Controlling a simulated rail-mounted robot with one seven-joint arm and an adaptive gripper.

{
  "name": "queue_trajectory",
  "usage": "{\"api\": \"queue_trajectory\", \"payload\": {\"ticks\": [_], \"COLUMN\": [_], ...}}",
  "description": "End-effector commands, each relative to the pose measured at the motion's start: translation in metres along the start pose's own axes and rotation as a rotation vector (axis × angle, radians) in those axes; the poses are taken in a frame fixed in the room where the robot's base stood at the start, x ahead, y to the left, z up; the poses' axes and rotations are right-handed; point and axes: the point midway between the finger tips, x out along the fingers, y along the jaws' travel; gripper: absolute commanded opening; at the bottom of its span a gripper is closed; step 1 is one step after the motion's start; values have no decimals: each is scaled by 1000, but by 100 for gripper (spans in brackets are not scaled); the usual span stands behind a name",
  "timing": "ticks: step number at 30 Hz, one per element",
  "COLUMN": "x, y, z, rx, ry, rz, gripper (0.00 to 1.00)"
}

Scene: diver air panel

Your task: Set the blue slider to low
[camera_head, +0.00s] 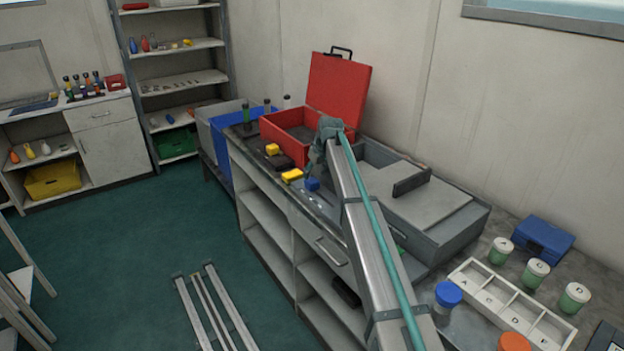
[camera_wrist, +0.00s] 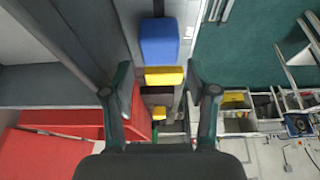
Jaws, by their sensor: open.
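The blue slider (camera_head: 312,184) is a small blue block on the top of the grey counter, near its front edge. In the wrist view it shows as a large blue block (camera_wrist: 159,41) at the top centre. My gripper (camera_head: 320,150) is above the counter beside the red case. In the wrist view my gripper (camera_wrist: 158,76) has its two fingers spread apart with nothing held. The blue slider lies beyond the fingertips, apart from them. Position marks for the slider are too small to read.
A yellow block (camera_head: 292,175) is close to the blue slider, and another yellow block (camera_head: 272,149) is farther back. The open red case (camera_head: 285,140) stands behind them. A grey box (camera_head: 440,215) with a handle stands to the right. Green floor (camera_head: 110,250) lies in front.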

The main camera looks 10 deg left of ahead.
Motion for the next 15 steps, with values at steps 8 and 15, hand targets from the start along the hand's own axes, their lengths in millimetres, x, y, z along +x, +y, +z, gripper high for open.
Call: {"api": "queue_trajectory", "payload": {"ticks": [8, 15], "x": [-51, -70], "y": [0, 0], "z": [0, -1], "rx": [0, 1], "ry": [3, 3], "rz": [1, 1], "gripper": [58, 58]}}
